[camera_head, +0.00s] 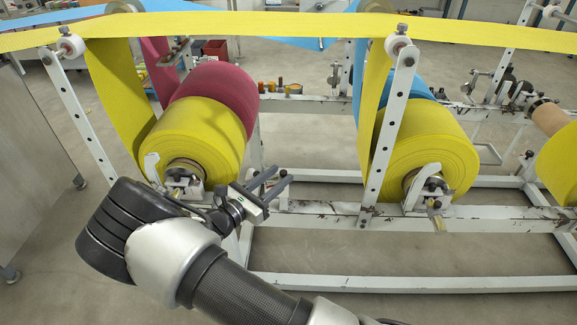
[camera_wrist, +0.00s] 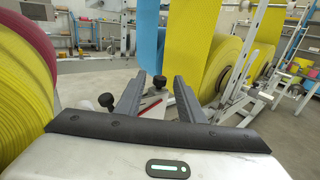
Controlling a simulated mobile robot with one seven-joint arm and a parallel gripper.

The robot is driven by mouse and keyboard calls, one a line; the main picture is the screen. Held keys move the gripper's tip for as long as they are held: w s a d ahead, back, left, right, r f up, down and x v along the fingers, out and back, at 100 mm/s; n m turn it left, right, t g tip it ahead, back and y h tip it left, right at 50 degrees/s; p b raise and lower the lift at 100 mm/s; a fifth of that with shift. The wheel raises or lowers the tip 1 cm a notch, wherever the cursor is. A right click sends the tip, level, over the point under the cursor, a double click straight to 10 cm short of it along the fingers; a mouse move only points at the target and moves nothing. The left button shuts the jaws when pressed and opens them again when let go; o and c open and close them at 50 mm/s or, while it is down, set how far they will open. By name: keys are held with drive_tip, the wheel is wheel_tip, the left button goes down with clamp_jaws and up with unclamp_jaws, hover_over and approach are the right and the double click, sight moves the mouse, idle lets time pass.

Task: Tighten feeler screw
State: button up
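My gripper (camera_head: 284,174) is at the middle left of the head view, just right of the left yellow roll (camera_head: 205,140). In the wrist view my gripper (camera_wrist: 160,78) has its two dark fingers spread apart, with nothing held. A black knob screw (camera_wrist: 159,81) shows beyond and between the fingertips, apart from them. A second black knob (camera_wrist: 106,101) shows left of the left finger. Both appear to be on a white bracket, partly hidden by the fingers. I cannot tell which knob is the feeler screw.
A white metal frame (camera_head: 330,212) carries the rolls. A magenta roll (camera_head: 225,90) sits behind the left yellow roll, and another yellow roll (camera_head: 425,150) stands to the right. A slanted white post (camera_head: 390,125) and yellow webs cross the space. Floor in front is bare.

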drive_tip(key=p+v, duration=0.1)
drive_tip(key=v, duration=0.9)
drive_tip(key=shift+s+a, duration=0.25)
drive_tip(key=shift+d, duration=0.1)
drive_tip(key=s+d+r+m+g+y, duration=0.1)
drive_tip(key=s+d+r+m+g, duration=0.1)
drive_tip(key=d+r+m+g, duration=0.6)
drive_tip(key=s+d+r+m+g+y, duration=0.2)
drive_tip(key=s+d+r+m+g, duration=0.25)
drive_tip(key=d, duration=0.65)
drive_tip(key=s+d+r+m+t+y, duration=0.2)
drive_tip(key=s+d+r+m+y, duration=0.15)
drive_tip(key=s+r+m, duration=0.4)
drive_tip(key=s+d+r+m+t+y, duration=0.2)
drive_tip(key=s+d+r+m+y, duration=0.1)
drive_tip(key=s+r+m+y, duration=0.35)
wheel_tip(320, 180, up, 23)
drive_tip(key=m+h+p, duration=0.1)
drive_tip(key=p, duration=2.2)
drive_tip(key=shift+w+m+h, duration=0.25)
drive_tip(key=shift+m+h, duration=0.05)
drive_tip(key=shift+m, duration=0.05)
drive_tip(key=shift+a, duration=0.15)
